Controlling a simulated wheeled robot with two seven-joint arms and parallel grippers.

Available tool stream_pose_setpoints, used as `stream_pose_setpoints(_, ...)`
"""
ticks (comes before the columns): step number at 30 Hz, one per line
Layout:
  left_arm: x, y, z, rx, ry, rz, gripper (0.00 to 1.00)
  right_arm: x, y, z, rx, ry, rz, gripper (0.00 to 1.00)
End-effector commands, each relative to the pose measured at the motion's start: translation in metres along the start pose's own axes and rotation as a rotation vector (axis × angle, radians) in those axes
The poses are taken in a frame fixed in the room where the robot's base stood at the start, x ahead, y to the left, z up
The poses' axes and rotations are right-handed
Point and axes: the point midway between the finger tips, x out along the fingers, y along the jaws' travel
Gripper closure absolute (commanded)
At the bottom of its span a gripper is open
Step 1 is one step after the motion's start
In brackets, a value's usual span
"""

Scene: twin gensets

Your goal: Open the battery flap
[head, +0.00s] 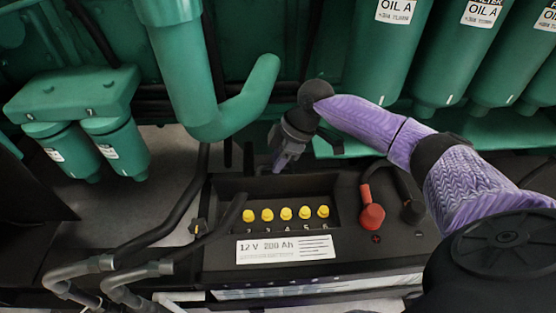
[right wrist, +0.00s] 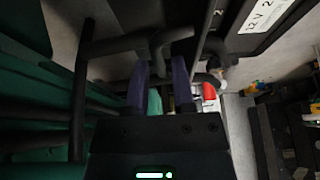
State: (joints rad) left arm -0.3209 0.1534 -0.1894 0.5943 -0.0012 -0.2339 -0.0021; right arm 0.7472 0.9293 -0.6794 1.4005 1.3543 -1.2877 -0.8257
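The black battery (head: 345,250) stands low in the middle of the head view, labelled "12 V 200 Ah". Its top has a recess with a row of yellow caps (head: 286,214), seen uncovered. I cannot clearly tell which dark part is the flap. My right gripper (head: 277,168) is above the back of the recess, pointing down. In the right wrist view its two purple fingers (right wrist: 160,85) stand apart, with a black bar (right wrist: 157,55) close to their tips. I cannot tell whether the bar lies between them. My left gripper is not in view.
A red terminal boot (head: 371,214) and a black one (head: 413,211) sit at the battery's right. Black hoses with grey elbows (head: 88,266) run at its left. A green pipe (head: 205,90) and green "OIL A" filters (head: 385,60) hang above and behind.

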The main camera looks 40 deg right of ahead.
Motion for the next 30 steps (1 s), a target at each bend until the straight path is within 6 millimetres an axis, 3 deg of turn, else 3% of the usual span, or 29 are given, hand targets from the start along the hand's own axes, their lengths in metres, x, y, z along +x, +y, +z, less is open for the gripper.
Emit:
stream_pose_setpoints(4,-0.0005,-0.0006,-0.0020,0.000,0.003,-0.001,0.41,-0.0008,0.0001,-0.0003,0.000,0.000,0.001,0.69)
stream_pose_setpoints(9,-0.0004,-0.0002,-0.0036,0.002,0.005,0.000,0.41,-0.0009,0.0001,-0.0002,0.000,0.000,0.001,1.00)
stream_pose_setpoints(30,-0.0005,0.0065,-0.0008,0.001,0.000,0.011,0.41,-0.0009,0.0001,0.0000,-0.001,0.000,0.000,1.00)
